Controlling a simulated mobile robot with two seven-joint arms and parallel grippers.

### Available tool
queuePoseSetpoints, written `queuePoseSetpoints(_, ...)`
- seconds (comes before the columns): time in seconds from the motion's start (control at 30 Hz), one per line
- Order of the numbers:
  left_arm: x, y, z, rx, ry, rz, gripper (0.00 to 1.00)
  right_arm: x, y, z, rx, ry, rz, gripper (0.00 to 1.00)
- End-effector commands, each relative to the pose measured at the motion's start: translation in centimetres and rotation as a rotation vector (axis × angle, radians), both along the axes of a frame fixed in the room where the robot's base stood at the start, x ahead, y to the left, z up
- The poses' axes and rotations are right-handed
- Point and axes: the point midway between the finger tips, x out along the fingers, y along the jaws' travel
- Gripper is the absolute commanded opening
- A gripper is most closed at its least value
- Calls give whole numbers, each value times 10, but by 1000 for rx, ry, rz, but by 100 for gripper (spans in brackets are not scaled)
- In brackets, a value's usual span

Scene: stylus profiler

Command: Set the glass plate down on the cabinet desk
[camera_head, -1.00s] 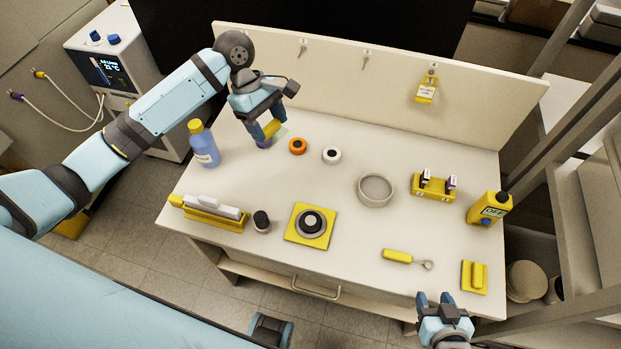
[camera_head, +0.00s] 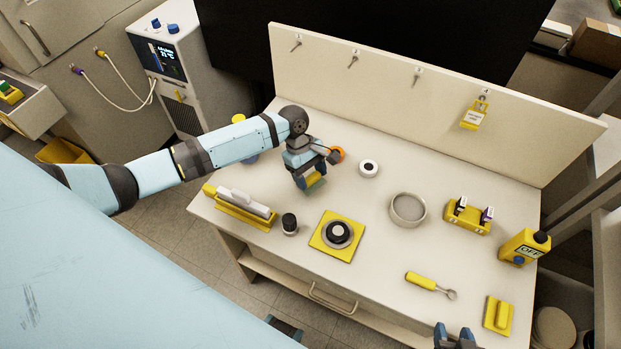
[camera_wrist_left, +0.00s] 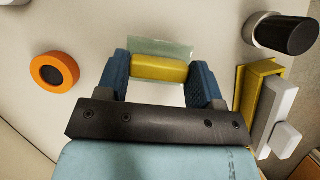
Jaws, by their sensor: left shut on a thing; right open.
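My left gripper (camera_head: 310,180) is over the left part of the cabinet desk (camera_head: 385,262). In the left wrist view its blue fingers (camera_wrist_left: 160,78) are shut on the yellow grip of the glass plate (camera_wrist_left: 162,47). The pale, see-through plate shows beyond the grip; in the head view it is a small greenish edge (camera_head: 316,186) below the fingers. I cannot tell whether the plate touches the desk. My right gripper (camera_head: 456,338) is open and empty at the bottom edge of the head view, by the desk's front edge.
An orange ring (camera_head: 337,154) and a white ring (camera_head: 369,168) lie behind the left gripper. A round dish (camera_head: 408,209) stands to the right. The desk between is clear.

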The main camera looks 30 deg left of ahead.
Motion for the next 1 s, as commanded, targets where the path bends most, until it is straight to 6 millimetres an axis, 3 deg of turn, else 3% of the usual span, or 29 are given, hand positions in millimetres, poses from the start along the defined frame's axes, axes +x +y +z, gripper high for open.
queuePoseSetpoints(0.13, 0, 0, -21, 0, 1, 2, 18, 0, 1, 0, 1, -2, 1, 48)
queuePoseSetpoints(0.5, 0, 0, -25, -1, -1, 0, 18, 0, 1, 2, 1, 0, 1, 48)
queuePoseSetpoints(0.53, 0, 0, -25, -1, -1, 0, 65, 0, 1, 1, 1, 0, 1, 48)
queuePoseSetpoints(0.63, 0, 0, -25, 0, -1, 0, 86, -1, 1, 0, 0, 1, 1, 48)
queuePoseSetpoints(1.0, 1, 2, -18, 0, -2, 2, 86, -1, 0, -3, -1, 4, 1, 48)
